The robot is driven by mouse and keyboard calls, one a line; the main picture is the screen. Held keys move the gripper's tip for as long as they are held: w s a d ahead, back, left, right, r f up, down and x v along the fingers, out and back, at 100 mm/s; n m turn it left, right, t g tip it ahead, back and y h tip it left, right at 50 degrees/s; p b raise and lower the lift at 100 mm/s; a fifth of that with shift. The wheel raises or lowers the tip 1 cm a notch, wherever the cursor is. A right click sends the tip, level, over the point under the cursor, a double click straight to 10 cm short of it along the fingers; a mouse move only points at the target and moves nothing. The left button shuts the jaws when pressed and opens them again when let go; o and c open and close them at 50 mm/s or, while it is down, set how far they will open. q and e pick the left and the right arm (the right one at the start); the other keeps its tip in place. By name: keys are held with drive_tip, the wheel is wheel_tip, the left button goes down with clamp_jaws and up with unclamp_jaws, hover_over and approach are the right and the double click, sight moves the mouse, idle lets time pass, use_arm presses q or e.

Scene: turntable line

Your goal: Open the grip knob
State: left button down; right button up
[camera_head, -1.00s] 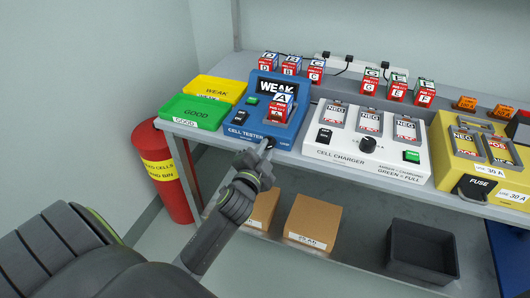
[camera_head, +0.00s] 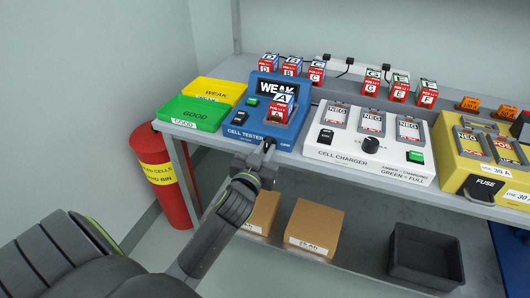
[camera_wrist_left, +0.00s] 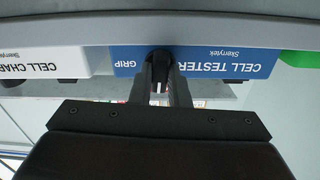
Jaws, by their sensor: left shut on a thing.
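The blue cell tester (camera_head: 240,131) stands at the front edge of the bench, its screen reading WEAK and a red cell A (camera_head: 281,108) seated in it. The dark grip knob (camera_wrist_left: 158,58) is on the tester's front face, beside the word GRIP in the left wrist view. My left gripper (camera_head: 267,148) is at that front face, shut on the knob, with one finger on each side (camera_wrist_left: 161,84). The fingers hide much of the knob, so its exact angle is hard to tell. My right gripper is not in view.
Green GOOD (camera_head: 193,113) and yellow WEAK (camera_head: 217,91) trays lie left of the tester. The white cell charger (camera_head: 365,156) stands to its right. A red bin (camera_head: 163,176) stands at the bench's left end. Cardboard boxes (camera_head: 314,226) sit on the lower shelf.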

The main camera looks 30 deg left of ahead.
use_arm(q)
drive_tip(key=shift+f+n, duration=0.1)
drive_tip(key=shift+n, duration=0.5)
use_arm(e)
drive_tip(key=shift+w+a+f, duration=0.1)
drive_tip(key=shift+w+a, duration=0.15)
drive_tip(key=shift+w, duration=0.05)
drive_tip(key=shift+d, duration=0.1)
use_arm(q)
drive_tip(key=c, duration=1.6)
unclamp_jaws()
drive_tip(key=shift+c, duration=0.2)
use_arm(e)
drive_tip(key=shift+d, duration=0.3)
use_arm(q)
drive_tip(key=shift+s, duration=0.1)
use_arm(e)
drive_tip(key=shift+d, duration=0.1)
use_arm(q)
drive_tip(key=v, duration=1.7)
drive_tip(key=shift+s, duration=0.15)
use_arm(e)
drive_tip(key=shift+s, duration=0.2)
use_arm(q)
drive_tip(key=shift+a, duration=0.1)
